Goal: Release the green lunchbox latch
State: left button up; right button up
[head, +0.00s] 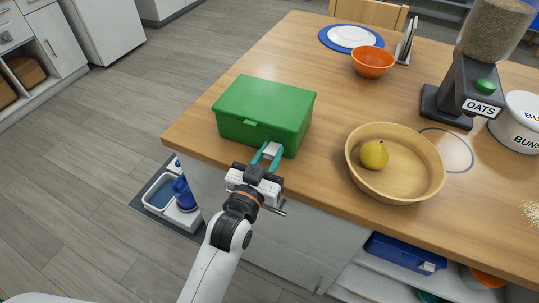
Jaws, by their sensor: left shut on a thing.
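The green lunchbox (262,105) stands closed near the left front corner of the wooden table, its lid down. A small green tab juts from the front edge of the lid. My left gripper (270,150) is at the right part of the lunchbox's front face. Its teal fingers are shut on a small pale grey latch (272,149) there; the fingers partly hide it. My right gripper is not in view.
A wooden bowl (416,185) holding a yellow pear (374,155) stands to the right on the table (325,120). An orange bowl (373,64), a blue-rimmed plate (332,46), an oats dispenser (460,85) and a white bin (518,125) stand farther off. The tabletop between lunchbox and bowls is clear.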

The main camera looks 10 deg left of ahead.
pick_arm(q)
jog(key=f+t+b, duration=0.1)
jog(key=b, duration=0.1)
jog(key=t+b, duration=0.1)
jog(key=b, duration=0.2)
jog(key=shift+w+f+t+h, duration=0.1)
jog(key=shift+f+t+h, duration=0.3)
jog(key=shift+r+t+b, duration=0.15)
jog(key=shift+t+b, duration=0.25)
jog(key=shift+b, duration=0.4)
jog(key=o, duration=1)
jog(key=b+v, duration=0.1)
jog(key=v, duration=1.1)
